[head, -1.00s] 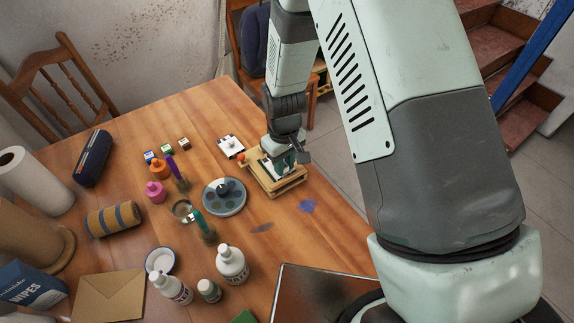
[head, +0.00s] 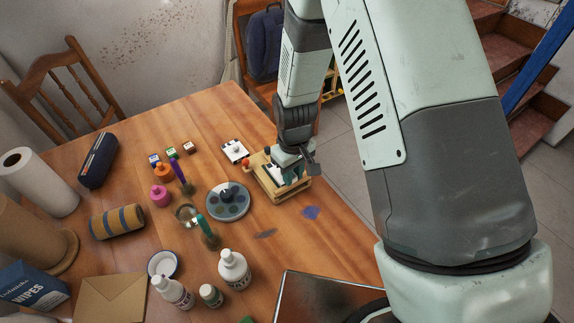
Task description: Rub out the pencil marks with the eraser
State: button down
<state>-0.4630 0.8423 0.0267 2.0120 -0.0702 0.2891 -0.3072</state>
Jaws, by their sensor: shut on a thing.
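My gripper (head: 287,170) points down over a small wooden stand or box (head: 294,193) near the table's right edge. A white sheet or card (head: 273,172) with a dark patch lies on top of the stand, right under the gripper. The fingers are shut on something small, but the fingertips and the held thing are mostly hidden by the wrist. I cannot make out the eraser for certain. Pencil marks are too small to tell at this distance.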

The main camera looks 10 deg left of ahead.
jog(key=shift+s+d, duration=0.35)
jog(key=w+a, duration=0.3)
jog(key=shift+w+a+r, duration=0.15)
jog(key=shift+w+a, duration=0.3)
jog(key=shift+w+a+r, duration=0.15)
jog(key=shift+r, duration=0.35)
jog(key=shift+w+a+r, duration=0.1)
jog(key=shift+r, duration=3.3)
